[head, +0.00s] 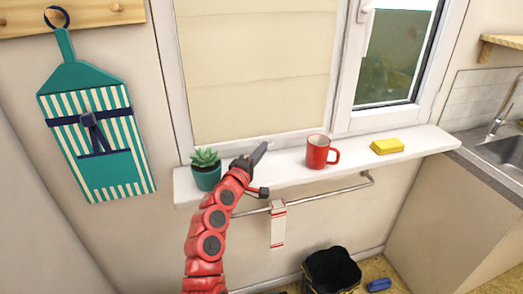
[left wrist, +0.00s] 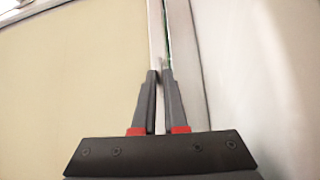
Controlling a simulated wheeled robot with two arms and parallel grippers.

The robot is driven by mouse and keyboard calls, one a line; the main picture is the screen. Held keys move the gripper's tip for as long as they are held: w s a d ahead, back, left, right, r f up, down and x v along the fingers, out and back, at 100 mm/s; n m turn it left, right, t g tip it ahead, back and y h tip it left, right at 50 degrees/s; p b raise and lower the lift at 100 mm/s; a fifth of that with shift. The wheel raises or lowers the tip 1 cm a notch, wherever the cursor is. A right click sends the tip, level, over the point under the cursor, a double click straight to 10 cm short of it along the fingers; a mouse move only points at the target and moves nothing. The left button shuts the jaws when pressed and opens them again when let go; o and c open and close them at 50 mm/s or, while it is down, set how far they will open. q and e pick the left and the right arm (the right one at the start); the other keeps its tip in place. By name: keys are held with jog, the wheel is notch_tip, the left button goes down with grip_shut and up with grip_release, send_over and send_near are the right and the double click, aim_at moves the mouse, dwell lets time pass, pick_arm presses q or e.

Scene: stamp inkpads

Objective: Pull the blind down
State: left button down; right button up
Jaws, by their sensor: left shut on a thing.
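The cream blind (head: 255,60) hangs over the left window and reaches down close to the sill. In the left wrist view the blind (left wrist: 70,90) fills the left side, with its pale bottom bar (left wrist: 155,35) running between my fingers. My left gripper (head: 261,151) is at the blind's lower edge, just above the white sill (head: 285,168). It is shut on the bottom bar, and its fingertips (left wrist: 160,75) are close together. A thin dark green strip shows beside the bar. My right gripper is not in view.
On the sill stand a potted plant (head: 206,170) just left of my gripper, a red mug (head: 317,152) to the right and a yellow sponge (head: 387,146). A towel rail (head: 335,190) with a cloth (head: 278,228) is below. A black bin (head: 332,270) stands on the floor.

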pick_arm(q)
jog(key=c, duration=1)
grip_release()
jog(key=shift+o, duration=0.2)
jog(key=b+v, duration=0.1)
jog(key=v, duration=1.6)
jog(key=shift+s+a+b, duration=0.2)
jog(key=shift+b, duration=0.1)
